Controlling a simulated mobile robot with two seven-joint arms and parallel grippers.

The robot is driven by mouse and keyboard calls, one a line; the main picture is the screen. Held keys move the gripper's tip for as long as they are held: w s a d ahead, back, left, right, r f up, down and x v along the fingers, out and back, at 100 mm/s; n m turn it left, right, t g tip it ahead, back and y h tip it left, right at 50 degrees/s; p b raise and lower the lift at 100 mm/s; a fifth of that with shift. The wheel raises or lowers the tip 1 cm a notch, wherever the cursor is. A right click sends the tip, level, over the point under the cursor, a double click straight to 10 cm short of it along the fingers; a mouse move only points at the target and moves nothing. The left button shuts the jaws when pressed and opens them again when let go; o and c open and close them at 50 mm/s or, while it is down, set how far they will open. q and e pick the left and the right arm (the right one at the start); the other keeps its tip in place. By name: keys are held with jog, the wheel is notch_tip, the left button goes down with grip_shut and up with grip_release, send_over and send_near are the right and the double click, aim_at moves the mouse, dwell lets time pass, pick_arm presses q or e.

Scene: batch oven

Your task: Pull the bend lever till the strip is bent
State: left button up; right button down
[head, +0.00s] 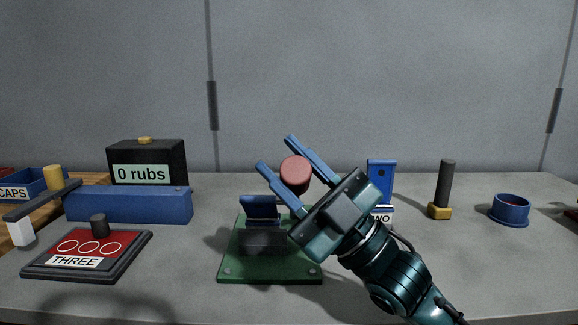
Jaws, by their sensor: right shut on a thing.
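The bender stands on a green base plate (230,262) in the middle of the head view. On the plate is a dark block (262,243) with a blue angled piece (260,208) on top. My right gripper (283,158) comes in from the lower right, its two blue fingers on either side of a round red knob (295,173). It is shut on this knob, which appears to be the bend lever's grip. The lever's shaft is hidden behind the gripper, and I cannot make out the strip or whether it is bent. My left gripper is not in view.
At left are a black "0 rubs" counter (146,158), a blue bar (130,206), a black-and-red "THREE" board (120,248) and a blue CAPS bin (35,182). At right stand a blue block (381,180), a dark-handled tool (446,185) and a blue ring (510,211).

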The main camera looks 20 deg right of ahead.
jog(key=shift+s+a+f, duration=0.15)
jog(key=shift+a+f, duration=0.25)
jog(key=shift+f, duration=0.1)
jog(key=c, duration=1.1)
grip_release()
jog(key=shift+s, duration=0.1)
jog(key=shift+c, duration=0.2)
jog(key=shift+o, duration=0.7)
jog(key=shift+r, duration=0.15)
jog(key=b+v, duration=0.1)
jog(key=v, duration=0.5)
jog(key=shift+d+f, duration=0.15)
jog(key=shift+f, duration=0.1)
jog(key=shift+s+d+f, duration=0.2)
jog(key=shift+s+d, duration=0.1)
